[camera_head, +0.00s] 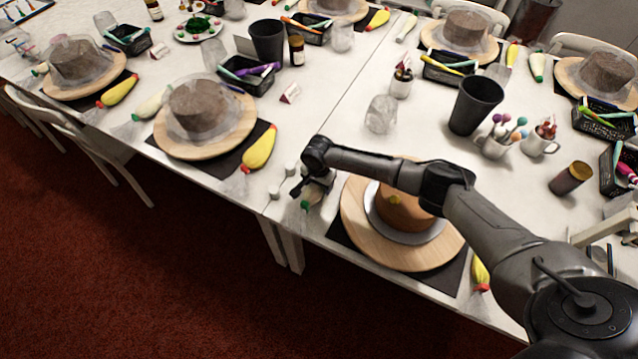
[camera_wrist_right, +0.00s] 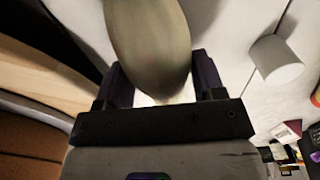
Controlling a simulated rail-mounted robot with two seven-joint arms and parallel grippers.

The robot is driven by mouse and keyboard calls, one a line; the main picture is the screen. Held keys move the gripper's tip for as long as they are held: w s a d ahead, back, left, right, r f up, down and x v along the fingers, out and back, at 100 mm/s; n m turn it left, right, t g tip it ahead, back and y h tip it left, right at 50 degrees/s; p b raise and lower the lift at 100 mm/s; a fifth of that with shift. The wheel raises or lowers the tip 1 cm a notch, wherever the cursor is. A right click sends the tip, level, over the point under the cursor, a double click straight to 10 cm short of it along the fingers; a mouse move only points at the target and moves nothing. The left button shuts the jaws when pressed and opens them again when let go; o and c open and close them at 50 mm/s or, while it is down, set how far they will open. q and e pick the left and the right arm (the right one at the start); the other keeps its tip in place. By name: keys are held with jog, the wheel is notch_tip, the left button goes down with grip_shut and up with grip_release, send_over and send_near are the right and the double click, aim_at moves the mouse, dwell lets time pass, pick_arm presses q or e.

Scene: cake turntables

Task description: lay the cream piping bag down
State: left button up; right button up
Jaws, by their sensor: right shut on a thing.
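My right gripper (camera_head: 312,192) is over the table's front edge, just left of the near turntable. In the right wrist view, its two dark fingers (camera_wrist_right: 162,82) are shut on the cream piping bag (camera_wrist_right: 150,40), a pale, rounded bag that fills the space between them. In the head view the bag is mostly hidden by the gripper; a small green tip (camera_head: 305,205) shows below it, close to the tabletop. I cannot tell whether the bag touches the table. My left gripper is not in view.
A wooden turntable (camera_head: 352,222) with an orange-brown cake (camera_head: 402,212) stands right of the gripper on a dark mat. Small white cylinders (camera_head: 273,191) stand just left. A yellow piping bag (camera_head: 259,147) lies farther left. Clear tabletop (camera_head: 335,130) lies behind my arm.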

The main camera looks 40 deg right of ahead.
dwell(0.4)
jog(key=shift+f, duration=0.4)
jog(key=o, duration=0.8)
jog(key=shift+c, duration=0.2)
notch_tip(320, 180, up, 14)
jog(key=p, duration=0.3)
jog(key=shift+a, duration=0.2)
jog(key=shift+f, duration=0.1)
